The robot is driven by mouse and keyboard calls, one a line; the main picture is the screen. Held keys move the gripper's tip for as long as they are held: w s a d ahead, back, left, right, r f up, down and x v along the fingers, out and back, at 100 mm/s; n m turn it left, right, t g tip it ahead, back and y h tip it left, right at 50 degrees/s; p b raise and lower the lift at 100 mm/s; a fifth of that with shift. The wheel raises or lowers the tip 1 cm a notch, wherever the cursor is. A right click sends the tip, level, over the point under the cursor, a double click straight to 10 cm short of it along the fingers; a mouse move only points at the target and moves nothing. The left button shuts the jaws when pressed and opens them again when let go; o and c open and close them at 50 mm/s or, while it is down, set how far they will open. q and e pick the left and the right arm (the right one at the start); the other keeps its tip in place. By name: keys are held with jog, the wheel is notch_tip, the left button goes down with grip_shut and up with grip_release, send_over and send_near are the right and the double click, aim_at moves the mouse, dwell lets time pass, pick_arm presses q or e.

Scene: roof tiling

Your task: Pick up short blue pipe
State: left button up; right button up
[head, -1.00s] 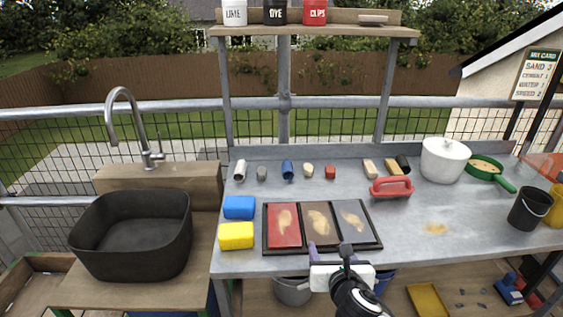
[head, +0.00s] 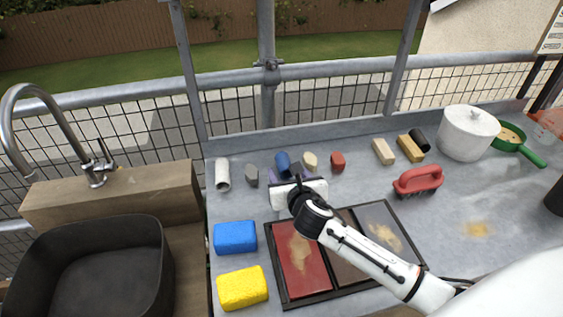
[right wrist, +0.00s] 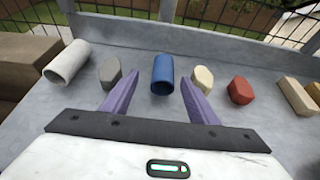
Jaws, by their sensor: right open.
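The short blue pipe (head: 283,160) lies on the grey worktop near its back edge. In the right wrist view the blue pipe (right wrist: 162,74) lies ahead of and between the two purple fingers of my right gripper (right wrist: 160,92). The fingers are spread apart and empty, with the near end of the pipe around the level of the fingertips. In the head view my right gripper (head: 287,175) is just in front of the pipe, and its white body hides part of the fingers. My left gripper is not in view.
A dark grey piece (right wrist: 110,72) and a cream piece (right wrist: 203,78) flank the pipe closely. A white pipe (head: 222,174) lies farther left and a red piece (head: 338,161) farther right. A tray (head: 279,289), sponges and a red-handled brush (head: 418,181) stand nearer.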

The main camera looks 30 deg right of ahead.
aim_at(284, 162)
jog(key=shift+d+r+x, duration=0.1)
jog(key=shift+d+x, duration=0.05)
jog(key=shift+x, duration=1.55)
jog(key=shift+d+r+x, duration=0.1)
jog(key=shift+d+x, duration=0.05)
jog(key=shift+x, duration=1.5)
jog(key=c, duration=1.1)
